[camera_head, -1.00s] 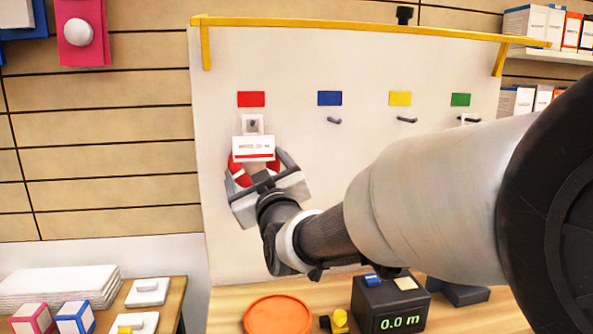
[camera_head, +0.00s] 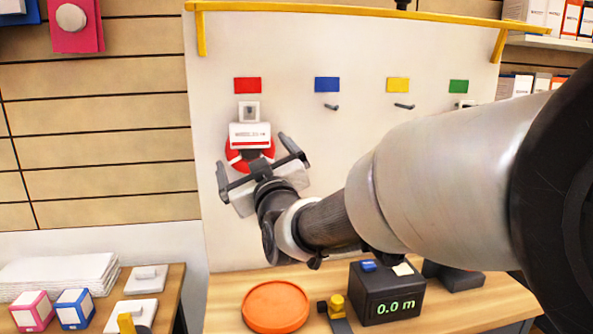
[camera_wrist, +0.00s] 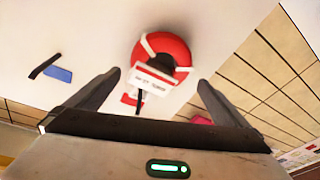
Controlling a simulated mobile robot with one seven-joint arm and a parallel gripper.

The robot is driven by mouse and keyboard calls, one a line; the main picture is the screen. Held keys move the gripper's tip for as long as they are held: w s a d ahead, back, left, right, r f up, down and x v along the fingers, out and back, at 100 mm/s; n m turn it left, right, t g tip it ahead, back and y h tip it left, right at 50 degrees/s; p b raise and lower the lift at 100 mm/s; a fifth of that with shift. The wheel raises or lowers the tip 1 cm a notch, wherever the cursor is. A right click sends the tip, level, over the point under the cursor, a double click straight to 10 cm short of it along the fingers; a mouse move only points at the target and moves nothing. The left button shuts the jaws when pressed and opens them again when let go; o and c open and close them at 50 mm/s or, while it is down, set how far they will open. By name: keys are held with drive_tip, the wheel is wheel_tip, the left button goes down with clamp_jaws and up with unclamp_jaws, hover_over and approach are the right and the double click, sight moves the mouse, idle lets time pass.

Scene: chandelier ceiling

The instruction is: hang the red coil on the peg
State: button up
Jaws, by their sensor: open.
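The red coil (camera_head: 236,158), a ring with white bands and a white card (camera_head: 249,135), is against the white board below the red label (camera_head: 247,85). A white tab with a square opening (camera_head: 249,111) stands above the card, where the red label's peg is; the coil appears to hang there. In the wrist view the coil (camera_wrist: 178,48) lies beyond my fingertips, and a dark peg (camera_wrist: 138,102) shows by the card's end. My gripper (camera_head: 257,160) is open in front of the coil, its fingers spread and apart from it. It hides the coil's lower right part.
Pegs stick out under the blue (camera_head: 327,84) and yellow (camera_head: 398,84) labels to the right. A yellow rail (camera_head: 340,9) crosses the board's top. Below, the counter holds an orange disc (camera_head: 276,307) and a black box with a display (camera_head: 387,294).

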drive_tip(key=b+v, duration=0.4)
drive_tip(key=v, duration=1.3)
drive_tip(key=s+d+f+m+g+h, duration=0.2)
drive_tip(key=d+f+m+g+h, duration=0.3)
drive_tip(key=d+f, duration=0.6)
drive_tip(key=s+d+f+m+g+h, duration=0.35)
drive_tip(key=s+d+f+g, duration=0.45)
drive_tip(key=s+d, duration=0.3)
wheel_tip(320, 180, up, 26)
drive_tip(key=a+p, duration=0.1)
drive_tip(key=p, duration=2.5)
drive_tip(key=shift+s+a+r+y+p, duration=0.2)
drive_tip(key=shift+s+a+y+p, duration=0.1)
drive_tip(key=shift+a+y+p, duration=0.05)
drive_tip(key=shift+m, duration=0.25)
